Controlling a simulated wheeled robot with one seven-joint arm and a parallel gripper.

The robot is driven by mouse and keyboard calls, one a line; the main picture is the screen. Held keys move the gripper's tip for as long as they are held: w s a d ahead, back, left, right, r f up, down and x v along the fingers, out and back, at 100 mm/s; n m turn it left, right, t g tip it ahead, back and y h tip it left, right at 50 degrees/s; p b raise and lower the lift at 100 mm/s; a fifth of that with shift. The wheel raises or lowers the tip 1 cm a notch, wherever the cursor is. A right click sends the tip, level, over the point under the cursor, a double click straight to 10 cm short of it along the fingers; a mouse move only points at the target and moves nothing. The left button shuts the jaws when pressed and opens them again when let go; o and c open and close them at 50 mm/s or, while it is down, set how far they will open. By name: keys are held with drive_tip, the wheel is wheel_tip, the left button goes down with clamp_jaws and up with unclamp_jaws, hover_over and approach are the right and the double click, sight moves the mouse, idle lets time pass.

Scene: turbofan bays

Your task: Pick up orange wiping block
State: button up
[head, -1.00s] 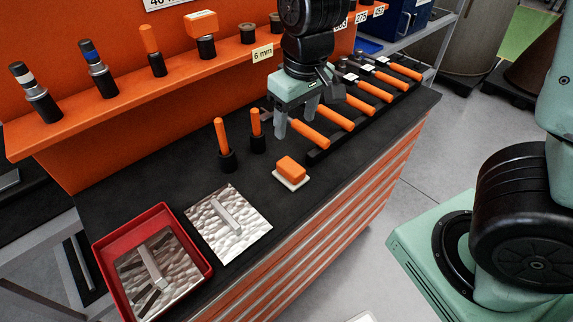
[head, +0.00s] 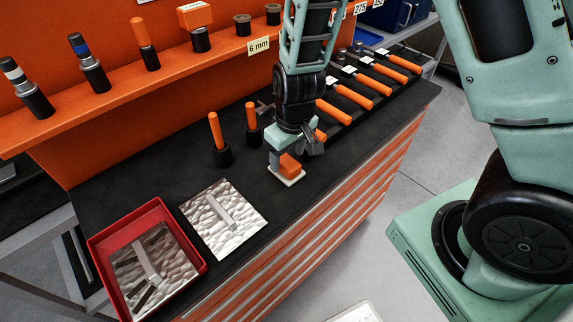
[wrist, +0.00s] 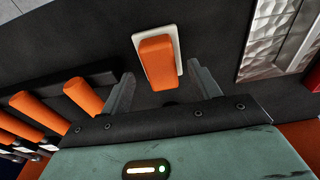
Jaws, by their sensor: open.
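The orange wiping block (head: 290,165) sits on a small white pad (head: 291,179) on the black bench top. My gripper (head: 282,160) is over the block and hides part of it in the head view. In the wrist view the orange block (wrist: 158,62) lies between the two finger lines, on its white pad (wrist: 178,45). My gripper (wrist: 160,92) is open, with one finger on each side of the block and visible gaps to both. I cannot tell whether the fingertips have come down to the block's height.
A row of orange-handled tools (head: 352,95) lies behind the block. Two orange-handled pieces (head: 215,131) stand upright in black holders to the left. A hammered metal plate (head: 212,237) and a red tray (head: 95,252) lie at front left. An orange shelf (head: 120,94) runs behind.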

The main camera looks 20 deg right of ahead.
sight(287, 160)
drive_tip(key=shift+w+a+f, duration=0.1)
drive_tip(key=shift+w+f, duration=0.05)
drive_tip(key=shift+f, duration=1.2)
drive_tip(key=c, duration=1.1)
wheel_tip(287, 160, up, 10)
drive_tip(key=shift+f, duration=0.2)
drive_tip(key=shift+r, duration=0.2)
drive_tip(key=shift+o, duration=0.7)
